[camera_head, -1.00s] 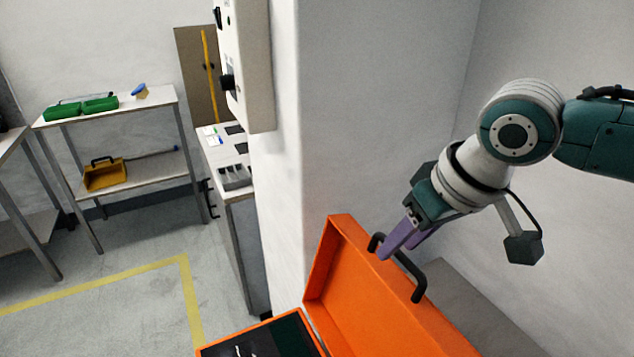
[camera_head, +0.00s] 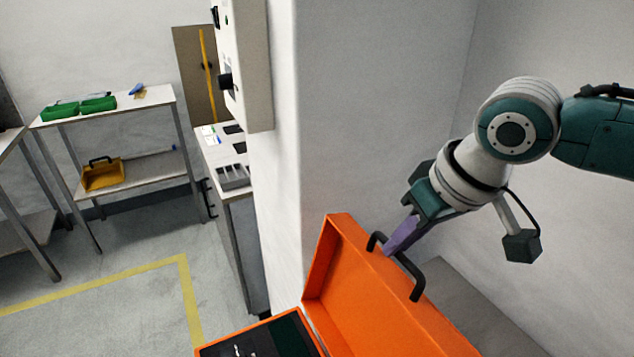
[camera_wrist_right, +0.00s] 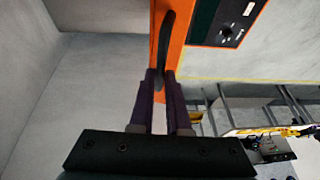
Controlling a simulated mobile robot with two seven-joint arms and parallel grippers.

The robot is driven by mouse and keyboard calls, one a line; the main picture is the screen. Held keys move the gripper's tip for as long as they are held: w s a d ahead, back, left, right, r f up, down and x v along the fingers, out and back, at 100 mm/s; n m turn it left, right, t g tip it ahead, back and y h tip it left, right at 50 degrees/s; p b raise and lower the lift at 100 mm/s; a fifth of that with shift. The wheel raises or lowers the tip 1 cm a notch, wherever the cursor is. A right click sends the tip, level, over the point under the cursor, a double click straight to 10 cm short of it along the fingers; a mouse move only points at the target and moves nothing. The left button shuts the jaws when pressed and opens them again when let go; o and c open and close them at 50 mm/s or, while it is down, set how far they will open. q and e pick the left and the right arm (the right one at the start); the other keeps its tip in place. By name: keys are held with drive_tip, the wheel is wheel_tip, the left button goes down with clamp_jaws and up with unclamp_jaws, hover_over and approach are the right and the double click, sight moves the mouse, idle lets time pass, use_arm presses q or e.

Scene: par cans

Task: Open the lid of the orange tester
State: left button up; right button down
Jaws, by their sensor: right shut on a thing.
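The orange tester is at the bottom centre of the head view, with its lid (camera_head: 362,290) raised and standing open. Its dark panel (camera_head: 268,341) shows inside the base, cut off by the lower picture edge. A black handle (camera_head: 407,272) is on the lid's outer side. My right gripper (camera_head: 390,250), with purple fingers, is shut on the handle near its upper end. In the right wrist view the handle (camera_wrist_right: 166,45) runs between the two fingertips (camera_wrist_right: 160,78), and the panel (camera_wrist_right: 228,22) shows beyond the lid. My left gripper is not in view.
A white wall corner (camera_head: 375,110) stands right behind the lid. A workbench (camera_head: 235,190) is left of it. The floor in front, with yellow tape (camera_head: 110,278), is clear.

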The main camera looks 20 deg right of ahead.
idle(0.7)
drive_tip(key=shift+a+r, duration=0.15)
drive_tip(key=a+r+p, duration=0.1)
drive_tip(key=a+p, duration=0.3)
drive_tip(key=a, duration=0.2)
drive_tip(key=shift+s+a, duration=0.15)
drive_tip(key=shift+s, duration=0.15)
drive_tip(key=c, duration=0.9)
unclamp_jaws()
